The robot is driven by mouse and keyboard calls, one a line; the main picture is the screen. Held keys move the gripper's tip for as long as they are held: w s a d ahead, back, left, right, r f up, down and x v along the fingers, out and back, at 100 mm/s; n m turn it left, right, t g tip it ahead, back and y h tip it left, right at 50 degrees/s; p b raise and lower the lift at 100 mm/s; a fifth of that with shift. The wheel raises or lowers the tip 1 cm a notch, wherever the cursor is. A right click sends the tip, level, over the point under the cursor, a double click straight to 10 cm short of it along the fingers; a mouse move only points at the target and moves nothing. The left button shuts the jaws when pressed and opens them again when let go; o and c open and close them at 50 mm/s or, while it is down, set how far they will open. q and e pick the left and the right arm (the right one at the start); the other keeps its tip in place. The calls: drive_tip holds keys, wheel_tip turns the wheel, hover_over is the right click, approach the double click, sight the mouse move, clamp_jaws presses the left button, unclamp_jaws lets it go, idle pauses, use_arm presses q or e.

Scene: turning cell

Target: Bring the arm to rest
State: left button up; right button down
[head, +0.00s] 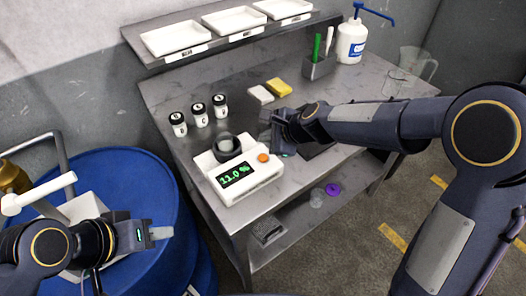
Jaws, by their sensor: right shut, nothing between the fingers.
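My right arm reaches in from the right, over the steel bench (365,80). A dark round cup (226,148) sits on top of the meter. A dark flat plate (318,150) lies partly hidden under my right arm. My left gripper (160,233) is at the lower left, in front of the blue drum (180,190), with nothing visible in it. Its finger gap is not clear.
Three small jars (199,115) stand left on the bench. A yellow sponge (278,88), a pen holder (319,67), a pump bottle (351,42) and a clear jug (411,65) stand behind my right arm. White trays (175,38) line the raised shelf.

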drive_tip(key=s+d+r+n, duration=0.8)
drive_tip(key=s+d, duration=0.4)
drive_tip(key=s, duration=0.1)
drive_tip(key=s+d+f+n+h, duration=0.1)
drive_tip(key=s+d+f+n, duration=0.1)
drive_tip(key=s, duration=0.6)
drive_tip(key=s+d+f+n+h, duration=0.1)
drive_tip(key=s+d+n+h, duration=0.1)
drive_tip(key=s+d+n, duration=0.3)
drive_tip(key=s, duration=0.3)
drive_tip(key=shift+s+d+f+n+g, duration=0.15)
drive_tip(key=shift+d+f+n+g, duration=0.15)
drive_tip(key=shift+f+n, duration=0.1)
drive_tip(key=shift+r, duration=0.1)
